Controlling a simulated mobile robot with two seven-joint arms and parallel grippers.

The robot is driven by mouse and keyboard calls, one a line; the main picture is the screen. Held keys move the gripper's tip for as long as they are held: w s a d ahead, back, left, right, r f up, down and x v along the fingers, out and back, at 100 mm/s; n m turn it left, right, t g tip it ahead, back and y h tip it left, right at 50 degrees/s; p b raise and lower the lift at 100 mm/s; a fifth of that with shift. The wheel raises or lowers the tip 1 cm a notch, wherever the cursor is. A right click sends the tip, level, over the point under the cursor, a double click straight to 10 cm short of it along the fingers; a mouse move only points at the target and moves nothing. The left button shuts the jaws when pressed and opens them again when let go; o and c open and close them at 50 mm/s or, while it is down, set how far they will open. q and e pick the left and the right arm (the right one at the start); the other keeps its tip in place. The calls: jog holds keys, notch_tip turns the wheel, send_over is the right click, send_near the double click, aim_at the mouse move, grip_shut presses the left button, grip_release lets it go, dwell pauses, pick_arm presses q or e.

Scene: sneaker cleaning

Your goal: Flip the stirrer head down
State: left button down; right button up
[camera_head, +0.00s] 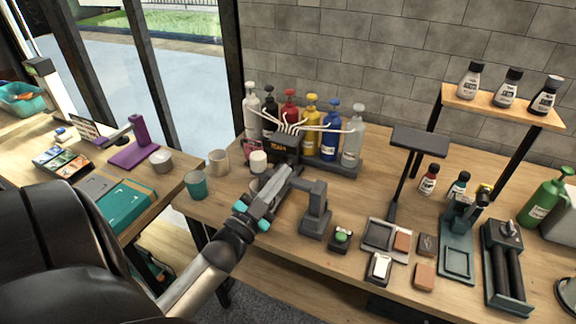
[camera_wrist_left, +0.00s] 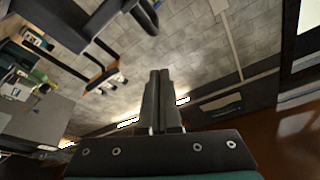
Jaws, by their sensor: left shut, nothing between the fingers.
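The stirrer (camera_head: 315,212) is a dark grey stand on the wooden workbench, with an upright post. Its head (camera_head: 307,185) reaches left from the top of the post toward my left gripper, and the gripper partly covers that end. My left gripper (camera_head: 286,170) is shut and empty, right beside the head's left end; I cannot tell whether they touch. In the left wrist view the two grey fingers (camera_wrist_left: 160,100) are closed together with nothing between them. A bowl (camera_head: 256,186) shows partly behind the gripper. My right gripper is not in view.
A dispenser rack with several coloured bottles (camera_head: 311,127) stands behind the gripper, with white tubes above it. A green button (camera_head: 342,235) sits right of the stirrer. A teal cup (camera_head: 196,185) stands at the bench's left edge. A dark lamp-like stand (camera_head: 420,140) rises farther right.

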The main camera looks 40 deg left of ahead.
pick_arm(q)
jog(key=shift+v, duration=2.8)
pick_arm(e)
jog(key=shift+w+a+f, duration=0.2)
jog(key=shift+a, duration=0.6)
pick_arm(q)
jog(key=shift+r, duration=0.1)
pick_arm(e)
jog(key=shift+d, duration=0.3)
